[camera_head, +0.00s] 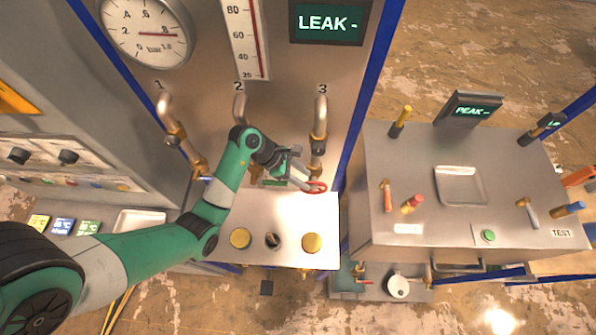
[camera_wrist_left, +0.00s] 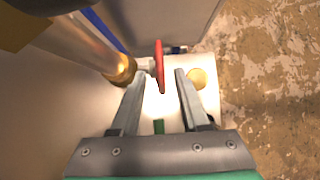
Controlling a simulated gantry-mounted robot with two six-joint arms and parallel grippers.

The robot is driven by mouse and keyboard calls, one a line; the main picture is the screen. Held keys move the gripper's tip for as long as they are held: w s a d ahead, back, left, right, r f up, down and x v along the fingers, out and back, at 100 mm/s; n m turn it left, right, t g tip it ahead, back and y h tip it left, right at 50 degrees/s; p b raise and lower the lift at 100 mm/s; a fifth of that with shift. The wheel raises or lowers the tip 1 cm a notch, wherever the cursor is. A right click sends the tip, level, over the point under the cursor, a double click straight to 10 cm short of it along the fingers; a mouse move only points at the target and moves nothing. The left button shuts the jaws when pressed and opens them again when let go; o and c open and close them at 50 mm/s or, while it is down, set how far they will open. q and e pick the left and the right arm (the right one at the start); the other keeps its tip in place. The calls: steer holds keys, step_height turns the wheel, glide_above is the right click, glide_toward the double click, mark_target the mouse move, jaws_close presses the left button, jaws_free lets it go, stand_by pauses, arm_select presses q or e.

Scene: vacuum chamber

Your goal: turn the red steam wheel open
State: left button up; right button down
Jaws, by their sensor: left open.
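The red steam wheel (camera_head: 317,187) is on the pipe marked 3, at the right end of the metal panel, just above the pale shelf. In the left wrist view the wheel (camera_wrist_left: 159,62) shows edge-on as a thin upright red disc beside a brass fitting. My left gripper (camera_head: 302,184) reaches it from the left. Its two fingers (camera_wrist_left: 160,80) are open, one on each side of the wheel's near rim, with gaps visible on both sides. The wheel's far side is partly hidden in the head view. My right gripper is not in view.
Pipes 1 (camera_head: 171,125) and 2 (camera_head: 239,105) stand left of pipe 3 (camera_head: 320,115). A metal bench (camera_head: 375,160) with tools and a tray stands right. A screen (camera_head: 328,22) reads "LEAK -".

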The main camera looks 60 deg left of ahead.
arm_select(q)
steer(key=v, duration=0.3)
steer(key=shift+s+r, duration=0.1)
steer(key=shift+r, duration=0.1)
